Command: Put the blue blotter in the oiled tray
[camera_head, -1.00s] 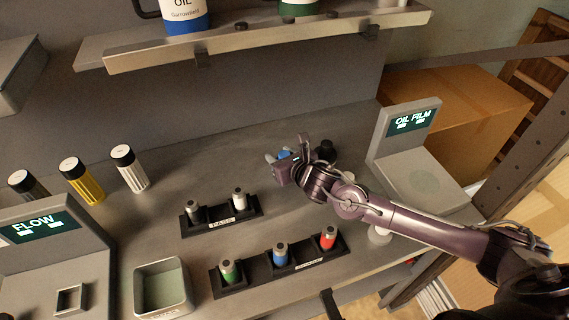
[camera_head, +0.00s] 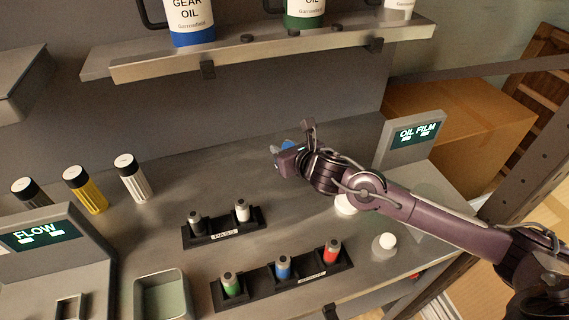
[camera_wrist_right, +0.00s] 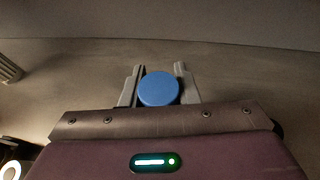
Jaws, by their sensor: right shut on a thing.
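My right gripper (camera_head: 283,155) is above the bench, right of the centre in the head view, and shut on a blue round-topped object, probably the blue blotter (camera_head: 287,145). In the right wrist view the blue round top (camera_wrist_right: 158,88) sits between the two grey fingers (camera_wrist_right: 159,86). A small open grey-green tray (camera_head: 163,275) stands at the front left of the bench, left of and nearer than my gripper. Its label is cut off, and I cannot tell whether it is oiled. My left gripper is not in view.
A rack (camera_head: 255,222) labelled PASS holds two small bottles. A front rack (camera_head: 300,288) holds green, blue and red ones. The FLOW (camera_head: 80,240) and OIL FILM (camera_head: 405,155) stations stand left and right. Two white-topped items (camera_head: 384,241) (camera_head: 345,205) sit near my arm.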

